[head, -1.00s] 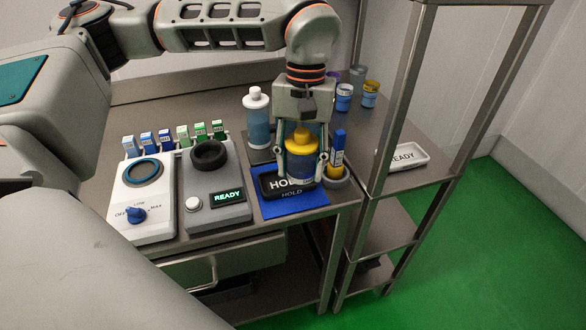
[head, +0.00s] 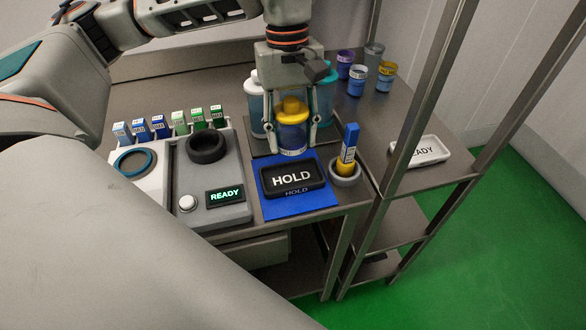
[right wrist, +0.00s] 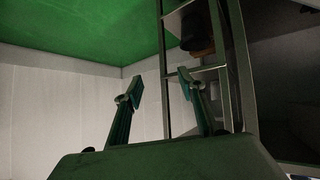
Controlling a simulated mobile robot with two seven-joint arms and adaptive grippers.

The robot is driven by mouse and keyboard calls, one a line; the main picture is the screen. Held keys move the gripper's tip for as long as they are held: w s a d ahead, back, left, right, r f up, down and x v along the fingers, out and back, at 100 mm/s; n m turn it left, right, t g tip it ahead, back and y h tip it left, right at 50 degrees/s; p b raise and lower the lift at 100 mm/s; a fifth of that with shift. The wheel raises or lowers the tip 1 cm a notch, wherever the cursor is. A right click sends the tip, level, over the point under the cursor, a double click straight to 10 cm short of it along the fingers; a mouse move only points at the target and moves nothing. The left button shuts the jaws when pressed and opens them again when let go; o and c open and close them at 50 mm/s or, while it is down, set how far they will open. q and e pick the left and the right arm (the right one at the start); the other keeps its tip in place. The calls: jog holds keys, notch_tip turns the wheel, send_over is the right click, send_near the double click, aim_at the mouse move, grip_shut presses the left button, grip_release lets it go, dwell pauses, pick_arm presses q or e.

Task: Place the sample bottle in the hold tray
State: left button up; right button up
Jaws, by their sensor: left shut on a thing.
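The sample bottle (head: 293,137), clear bluish with a yellow cap, is upright between the fingers of my left gripper (head: 307,140), which is shut on it. The bottle shows just behind the hold tray (head: 318,185) in the head view; I cannot tell whether its base touches anything. The hold tray is black, lettered HOLD, looks empty, and sits on a blue mat (head: 273,208). My right gripper (right wrist: 162,92) shows in the right wrist view, open and empty, with its fingers apart.
White-capped (head: 256,112) and teal-capped (head: 325,100) bottles stand close behind my left gripper. A cup (head: 345,178) with a blue-yellow stick (head: 349,148) stands right of the tray. A grey READY device (head: 222,160) is at left. A white tray (head: 437,153) lies beyond a shelf post.

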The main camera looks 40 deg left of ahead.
pick_arm(q)
send_over(293, 182)
jog(key=f, duration=0.5)
jog(key=shift+w+a, duration=0.1)
jog(key=shift+a, duration=0.1)
jog(key=shift+f+b, duration=0.4)
jog(key=shift+f, duration=2.1)
pick_arm(e)
jog(key=shift+w+r, duration=0.1)
jog(key=shift+w, duration=0.4)
pick_arm(q)
jog(key=o, duration=1.2)
jog(key=shift+f, duration=0.1)
pick_arm(e)
jog(key=shift+r, duration=0.1)
